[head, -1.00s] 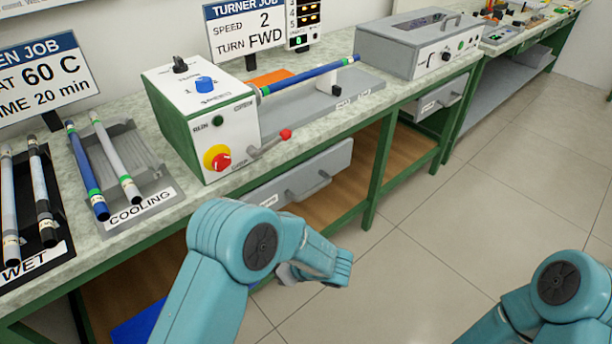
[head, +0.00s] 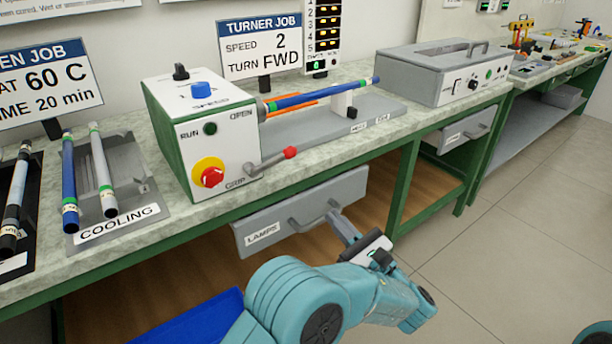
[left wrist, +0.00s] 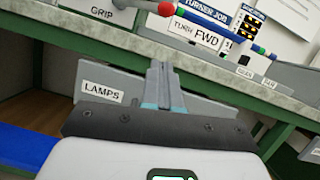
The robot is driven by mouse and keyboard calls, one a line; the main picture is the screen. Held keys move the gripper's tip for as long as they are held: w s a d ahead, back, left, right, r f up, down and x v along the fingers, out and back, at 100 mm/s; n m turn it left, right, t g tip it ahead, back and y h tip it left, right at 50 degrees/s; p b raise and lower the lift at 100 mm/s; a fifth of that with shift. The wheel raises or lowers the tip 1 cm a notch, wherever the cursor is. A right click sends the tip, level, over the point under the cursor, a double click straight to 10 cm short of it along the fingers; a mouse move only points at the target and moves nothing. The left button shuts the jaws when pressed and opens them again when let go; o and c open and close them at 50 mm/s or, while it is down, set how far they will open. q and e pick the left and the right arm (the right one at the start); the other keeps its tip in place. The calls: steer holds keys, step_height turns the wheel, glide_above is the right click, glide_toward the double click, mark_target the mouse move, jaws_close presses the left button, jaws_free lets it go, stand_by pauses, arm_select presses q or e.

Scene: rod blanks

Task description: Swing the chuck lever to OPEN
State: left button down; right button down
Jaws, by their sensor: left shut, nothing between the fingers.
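The chuck lever (head: 270,161) is a grey bar with a red knob on the front of the white and green turner box (head: 210,130). It points right and slightly up, between the OPEN label above and the GRIP label below. Its red knob (left wrist: 167,9) shows at the top of the left wrist view. A blue rod (head: 320,95) runs from the box's right side to a white support. My left gripper (head: 338,217) is shut and empty, below and right of the lever, in front of the LAMPS drawer; its fingers (left wrist: 160,80) also show in the wrist view. My right gripper is out of view.
The bench edge (head: 330,165) lies between my left gripper and the lever. The LAMPS drawer (head: 262,232) has a protruding handle. A cooling tray (head: 135,190) with rods is at left; a grey lidded box (head: 440,75) is at right.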

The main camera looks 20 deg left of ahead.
mark_target(274, 161)
arm_select(q)
steer(key=s+r+b+x, duration=0.1)
steer(key=r+b+x, duration=0.1)
steer(key=x, duration=1)
steer(key=shift+w+a+r, duration=0.2)
steer(key=shift+r, duration=0.25)
steer(key=shift+a, duration=0.15)
